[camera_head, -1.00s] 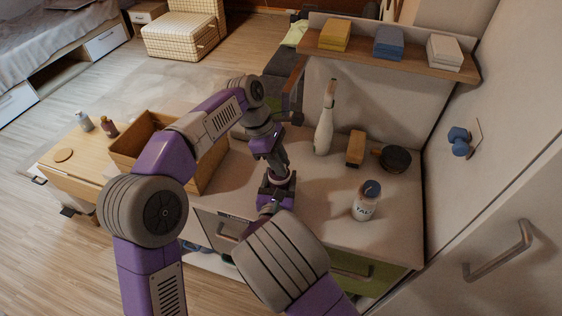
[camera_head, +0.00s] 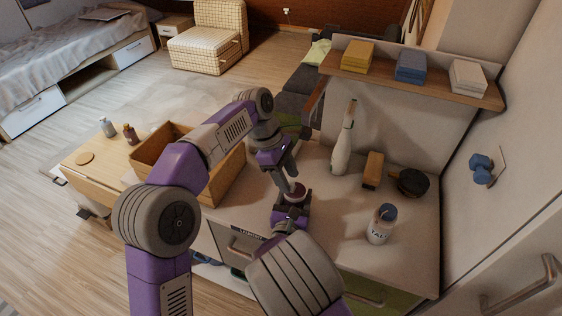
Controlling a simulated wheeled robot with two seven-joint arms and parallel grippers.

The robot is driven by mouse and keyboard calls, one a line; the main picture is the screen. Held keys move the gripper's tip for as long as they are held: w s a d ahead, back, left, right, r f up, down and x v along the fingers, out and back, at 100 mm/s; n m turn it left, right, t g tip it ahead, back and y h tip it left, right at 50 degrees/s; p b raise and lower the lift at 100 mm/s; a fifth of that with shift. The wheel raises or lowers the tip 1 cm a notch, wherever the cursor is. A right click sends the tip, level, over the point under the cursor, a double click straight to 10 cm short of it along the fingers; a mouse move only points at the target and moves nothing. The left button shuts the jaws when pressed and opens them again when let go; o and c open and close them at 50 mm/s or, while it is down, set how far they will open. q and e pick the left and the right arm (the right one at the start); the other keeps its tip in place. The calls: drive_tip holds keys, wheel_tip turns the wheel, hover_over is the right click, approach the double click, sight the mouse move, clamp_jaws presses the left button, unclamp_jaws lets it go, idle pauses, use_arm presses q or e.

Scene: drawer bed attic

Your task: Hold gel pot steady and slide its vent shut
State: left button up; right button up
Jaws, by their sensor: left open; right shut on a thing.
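The gel pot (camera_head: 296,196), small and round with a dark reddish top and a pale side, is at the worktop's left front part. My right gripper (camera_head: 291,207) comes from the near side and is shut on the pot. My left gripper (camera_head: 291,184) comes down from the upper left, open, with its fingertips right at the pot's top. I cannot tell whether they touch it. The vent is too small and partly covered to make out.
An open wooden box (camera_head: 222,185) stands left of the grippers. A white bottle (camera_head: 341,152), a wooden block (camera_head: 373,168), a dark round pan (camera_head: 411,182) and a labelled bottle (camera_head: 380,226) stand to the right. A wall shelf (camera_head: 430,82) hangs behind.

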use_arm(q)
drive_tip(key=v, duration=1.1)
drive_tip(key=shift+r, duration=0.15)
drive_tip(key=shift+a, duration=0.15)
use_arm(e)
drive_tip(key=o, duration=1.2)
drive_tip(key=shift+s, duration=0.1)
